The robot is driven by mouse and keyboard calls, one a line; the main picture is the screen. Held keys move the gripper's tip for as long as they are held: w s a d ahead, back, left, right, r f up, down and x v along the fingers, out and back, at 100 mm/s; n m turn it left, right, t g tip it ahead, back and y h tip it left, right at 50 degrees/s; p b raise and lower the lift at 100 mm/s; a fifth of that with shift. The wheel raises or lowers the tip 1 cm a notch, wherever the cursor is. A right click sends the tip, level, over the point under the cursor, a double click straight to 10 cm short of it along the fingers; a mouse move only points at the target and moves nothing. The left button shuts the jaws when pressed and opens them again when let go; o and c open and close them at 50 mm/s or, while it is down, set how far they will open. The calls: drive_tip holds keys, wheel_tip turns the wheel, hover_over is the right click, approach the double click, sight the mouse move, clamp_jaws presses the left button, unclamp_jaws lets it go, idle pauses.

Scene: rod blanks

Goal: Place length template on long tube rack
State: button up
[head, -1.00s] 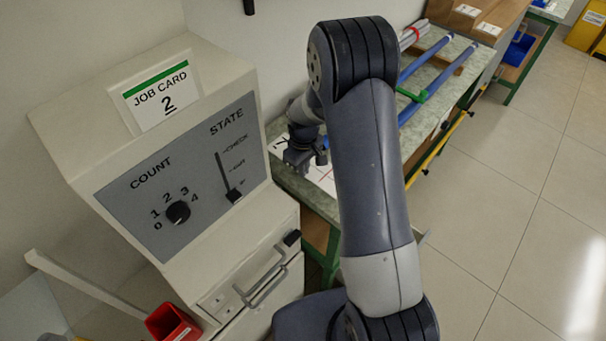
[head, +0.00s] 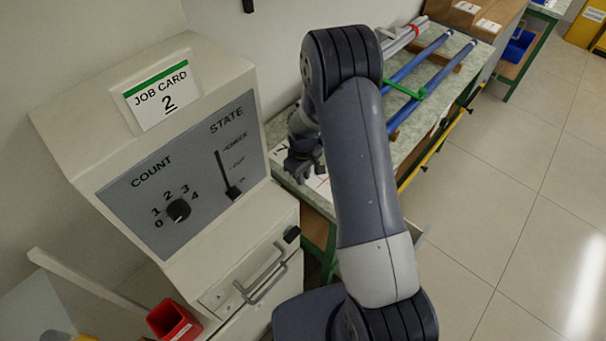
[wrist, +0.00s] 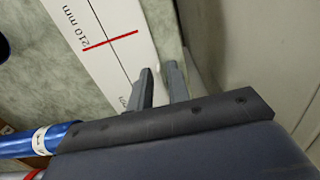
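The length template (head: 322,184), a white strip with a red cross mark, lies on the near end of the speckled green bench. In the wrist view the template (wrist: 108,42) shows "210 mm", a red line and a long black line. My gripper (head: 304,174) is low over the bench at the template. In the wrist view my gripper's two fingers (wrist: 162,84) are apart, near the template's right edge; I cannot tell whether they touch it. Long blue tubes (head: 440,75) rest on wooden supports farther along the bench, likely the long tube rack. My arm hides part of the bench.
Grey tubes with a red band (head: 414,36) lie beside the wall. A job card cabinet (head: 180,180) stands at left, with a red bin (head: 174,320) below. The floor at right is clear.

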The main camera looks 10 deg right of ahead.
drive_tip(key=shift+o, duration=0.7)
drive_tip(key=shift+r, duration=0.25)
wheel_tip(320, 180, up, 12)
drive_tip(key=b, duration=0.2)
drive_tip(key=shift+f, duration=0.1)
